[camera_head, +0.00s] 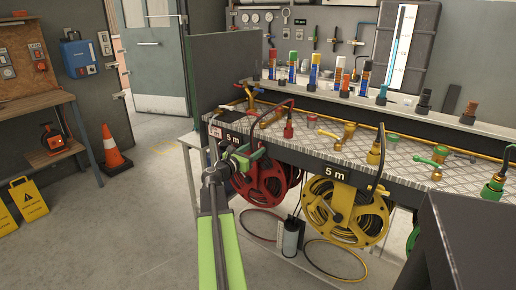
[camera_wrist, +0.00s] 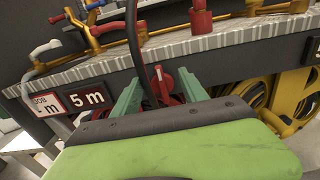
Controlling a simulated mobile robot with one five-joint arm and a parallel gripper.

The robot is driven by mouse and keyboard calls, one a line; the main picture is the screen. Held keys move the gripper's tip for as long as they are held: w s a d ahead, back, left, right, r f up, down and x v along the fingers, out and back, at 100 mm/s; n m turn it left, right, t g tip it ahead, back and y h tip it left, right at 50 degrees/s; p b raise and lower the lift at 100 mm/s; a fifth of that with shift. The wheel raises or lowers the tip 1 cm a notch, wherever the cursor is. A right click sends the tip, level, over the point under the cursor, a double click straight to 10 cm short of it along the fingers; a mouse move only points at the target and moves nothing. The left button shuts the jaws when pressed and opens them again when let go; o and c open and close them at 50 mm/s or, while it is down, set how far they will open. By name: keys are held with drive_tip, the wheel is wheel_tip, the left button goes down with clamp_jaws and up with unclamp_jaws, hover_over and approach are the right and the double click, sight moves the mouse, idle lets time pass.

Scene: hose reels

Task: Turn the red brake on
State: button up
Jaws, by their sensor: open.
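My gripper (camera_head: 243,157) is at the reel's upper left, just in front of the bench edge. In the wrist view my gripper (camera_wrist: 160,80) is open, its two green fingers apart. A small red lever with a pale mark, seemingly the red brake (camera_wrist: 158,73), shows between the fingertips. Contact cannot be told. A black hose runs down between the fingers, close to the lever. In the head view my gripper hides the brake. The reel's lower part is hidden in the wrist view.
A yellow reel (camera_head: 345,212) hangs to the right, with a green one partly visible beyond. Valves and curved black hoses stand on the metal-topped bench (camera_head: 320,150). A dark block (camera_head: 470,240) fills the lower right. Floor at left is open, with an orange cone (camera_head: 113,150).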

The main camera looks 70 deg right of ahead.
drive_tip(key=shift+x, duration=1.4)
clamp_jaws()
